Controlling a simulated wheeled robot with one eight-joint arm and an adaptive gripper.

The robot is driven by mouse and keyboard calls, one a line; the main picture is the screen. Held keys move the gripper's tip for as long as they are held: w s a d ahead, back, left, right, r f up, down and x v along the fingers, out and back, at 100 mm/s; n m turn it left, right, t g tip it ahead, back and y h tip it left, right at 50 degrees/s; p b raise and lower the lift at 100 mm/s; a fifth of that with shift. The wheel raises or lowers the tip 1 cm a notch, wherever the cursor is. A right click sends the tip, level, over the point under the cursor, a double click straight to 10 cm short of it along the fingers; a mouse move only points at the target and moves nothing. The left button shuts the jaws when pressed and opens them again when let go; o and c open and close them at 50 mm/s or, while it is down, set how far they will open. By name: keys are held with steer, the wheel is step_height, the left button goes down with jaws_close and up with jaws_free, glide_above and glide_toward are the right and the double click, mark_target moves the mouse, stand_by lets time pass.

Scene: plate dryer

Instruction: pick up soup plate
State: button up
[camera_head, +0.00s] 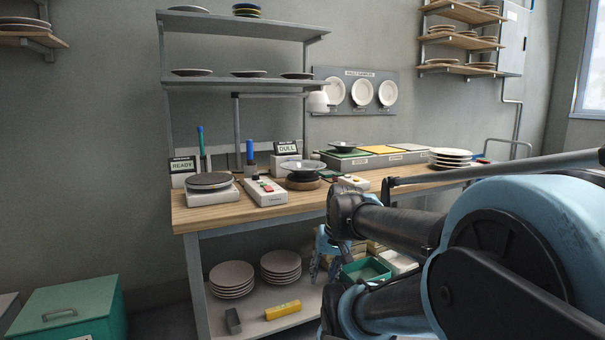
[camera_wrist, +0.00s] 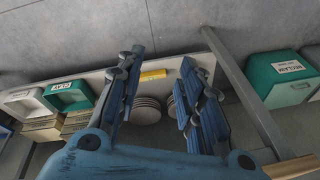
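No plate is labelled as the soup plate, so I cannot tell which one it is. A wide, shallow grey-white dish (camera_head: 303,166) sits on a dark round stand on the bench. A small dark dish (camera_head: 342,143) rests on the green-topped block. A stack of pale plates (camera_head: 451,155) stands at the bench's right. Two more plate stacks (camera_head: 232,276) (camera_head: 281,264) stand on the lower shelf; one stack (camera_wrist: 147,109) shows between my fingers in the wrist view. My gripper (camera_wrist: 160,60) is open and empty, its fingers spread; in the head view it hangs near the lower shelf.
The wooden bench (camera_head: 262,212) holds a scale with a dark disc (camera_head: 210,181) and a white switch box (camera_head: 265,192). A yellow block (camera_head: 283,310) lies on the lower shelf. A green tray (camera_head: 365,272) is right of the stacks; a teal bin (camera_head: 70,305) stands left.

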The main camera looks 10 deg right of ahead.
steer(key=w+a+r+m+t+y, duration=0.25)
steer(key=w+r, duration=0.25)
steer(key=w, duration=0.5)
steer(key=w+a+r+m+t+y, duration=0.25)
steer(key=w+r+y, duration=0.2)
steer(key=w, duration=0.65)
steer(key=w+d+r+m+t, duration=0.2)
steer(key=w+d, duration=0.1)
steer(key=w, duration=0.3)
steer(key=w+d+r+m+t+y, duration=0.1)
steer(key=w+d+r+m+t, duration=0.1)
steer(key=w, duration=0.3)
steer(key=w+d+r+m+t, duration=0.2)
steer(key=w+d+r+m, duration=0.1)
steer(key=w+d+r, duration=0.1)
steer(key=shift+w+d+r+m+t, duration=0.1)
steer(key=shift+w+d+m+t, duration=0.15)
steer(key=shift+w, duration=0.45)
steer(key=shift+w+d+r+m+t, duration=0.15)
steer(key=shift+w+d, duration=0.2)
steer(key=shift+w, duration=0.3)
steer(key=shift+y, duration=0.3)
steer(key=x, duration=1.2)
steer(key=shift+f, duration=0.15)
steer(key=shift+x, duration=2.65)
steer(key=shift+s+f, duration=0.1)
jaws_close()
